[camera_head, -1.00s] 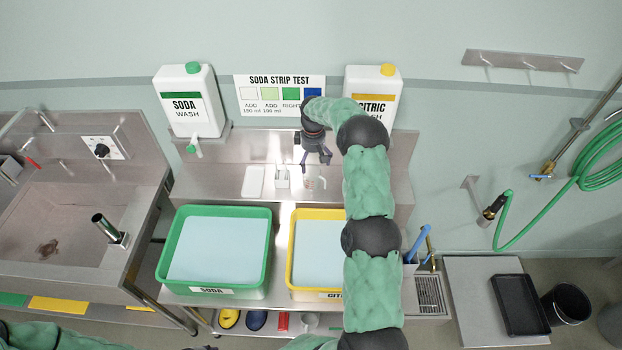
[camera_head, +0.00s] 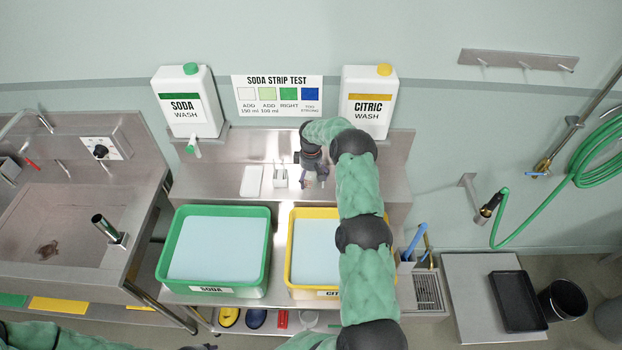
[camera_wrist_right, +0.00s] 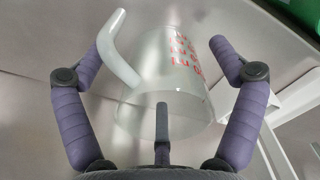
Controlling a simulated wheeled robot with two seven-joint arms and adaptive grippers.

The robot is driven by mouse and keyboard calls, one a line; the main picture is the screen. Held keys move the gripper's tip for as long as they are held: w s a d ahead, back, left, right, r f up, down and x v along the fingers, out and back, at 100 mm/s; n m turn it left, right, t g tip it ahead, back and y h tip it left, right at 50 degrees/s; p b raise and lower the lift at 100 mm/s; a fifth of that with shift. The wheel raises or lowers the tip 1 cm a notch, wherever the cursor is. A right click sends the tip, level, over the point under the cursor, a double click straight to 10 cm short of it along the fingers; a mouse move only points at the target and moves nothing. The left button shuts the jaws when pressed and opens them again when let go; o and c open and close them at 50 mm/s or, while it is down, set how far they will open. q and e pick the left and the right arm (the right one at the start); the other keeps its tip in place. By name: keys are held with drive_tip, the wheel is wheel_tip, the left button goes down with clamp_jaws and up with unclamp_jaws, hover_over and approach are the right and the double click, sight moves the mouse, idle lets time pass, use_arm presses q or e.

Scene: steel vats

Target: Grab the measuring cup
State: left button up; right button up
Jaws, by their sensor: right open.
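The measuring cup (camera_wrist_right: 180,85) is clear with red markings and a pale handle (camera_wrist_right: 118,50) on its left in the right wrist view. It stands on the steel shelf. In the head view it is mostly hidden by my right gripper (camera_head: 314,180). That gripper is open; in the wrist view (camera_wrist_right: 157,48) its two side fingers lie on either side of the cup, the left one beside the handle. A middle finger shows in front of the cup. Contact is not clear. Of my left gripper, only a dark bit (camera_head: 203,347) shows at the bottom edge.
A white strip holder (camera_head: 281,178) and a flat white tray (camera_head: 252,182) stand left of the cup. The green soda tub (camera_head: 268,262) and yellow citric tub (camera_head: 289,262) are in front. Soda (camera_head: 188,104) and citric (camera_head: 368,104) jugs flank the sign.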

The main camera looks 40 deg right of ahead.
drive_tip(key=c, duration=1.2)
drive_tip(key=shift+r, duration=0.5)
wheel_tip(320, 180, up, 2)
drive_tip(key=shift+r, duration=0.2)
drive_tip(key=s+r, duration=0.3)
drive_tip(key=s, duration=0.1)
drive_tip(key=s+r+b, duration=0.1)
drive_tip(key=s+r, duration=0.2)
drive_tip(key=s, duration=0.2)
drive_tip(key=s+d+r+b, duration=0.1)
drive_tip(key=s+r, duration=0.2)
drive_tip(key=s, duration=0.2)
drive_tip(key=shift+d+r, duration=0.1)
drive_tip(key=shift+r, duration=0.2)
